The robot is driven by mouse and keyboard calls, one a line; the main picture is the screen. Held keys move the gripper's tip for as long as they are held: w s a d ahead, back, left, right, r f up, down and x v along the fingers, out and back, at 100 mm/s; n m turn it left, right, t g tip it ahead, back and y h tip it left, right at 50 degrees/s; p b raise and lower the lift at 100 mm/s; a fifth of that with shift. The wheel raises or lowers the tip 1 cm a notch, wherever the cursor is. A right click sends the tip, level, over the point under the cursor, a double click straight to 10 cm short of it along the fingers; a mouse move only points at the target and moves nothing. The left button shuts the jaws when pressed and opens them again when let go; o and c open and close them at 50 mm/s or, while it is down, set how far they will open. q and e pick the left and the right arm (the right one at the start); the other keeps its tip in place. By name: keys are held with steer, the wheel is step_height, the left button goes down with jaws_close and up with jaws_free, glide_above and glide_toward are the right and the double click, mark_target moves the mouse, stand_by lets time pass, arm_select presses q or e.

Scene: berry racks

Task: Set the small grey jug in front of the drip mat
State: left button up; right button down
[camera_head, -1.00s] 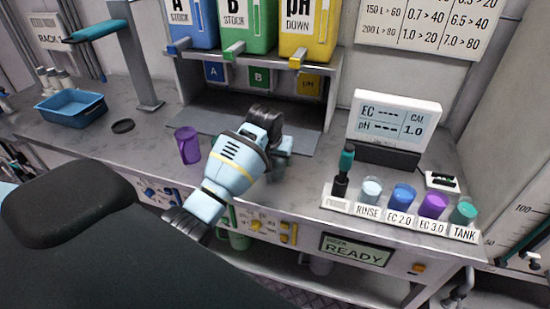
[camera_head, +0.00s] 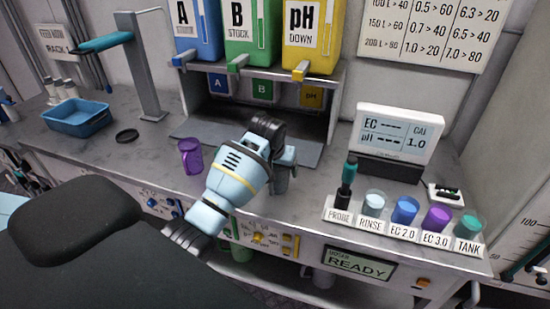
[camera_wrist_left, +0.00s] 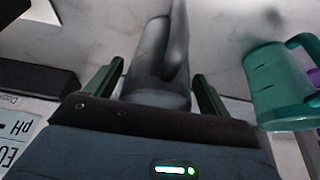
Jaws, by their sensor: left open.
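The small grey jug (camera_wrist_left: 150,62) shows in the left wrist view between the two green fingers of my left gripper (camera_wrist_left: 158,88). Gaps show between the jug and the fingers, so the gripper is open around it. In the head view the left gripper (camera_head: 281,172) is low over the counter and largely covers the jug. The dark grey drip mat (camera_head: 205,127) lies in the bay below the stock bottles, behind the gripper. A teal jug (camera_wrist_left: 278,88) stands beside the gripper in the wrist view; my arm hides it in the head view. My right gripper is out of view.
A purple jug (camera_head: 190,157) stands left of my gripper. A blue tray (camera_head: 77,118) and a dark disc (camera_head: 127,136) are farther left. The meter (camera_head: 398,140), the probe (camera_head: 347,182) and several cups (camera_head: 405,208) occupy the right side. Counter between disc and purple jug is clear.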

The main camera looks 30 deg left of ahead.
arm_select(q)
steer(key=v, duration=1.1)
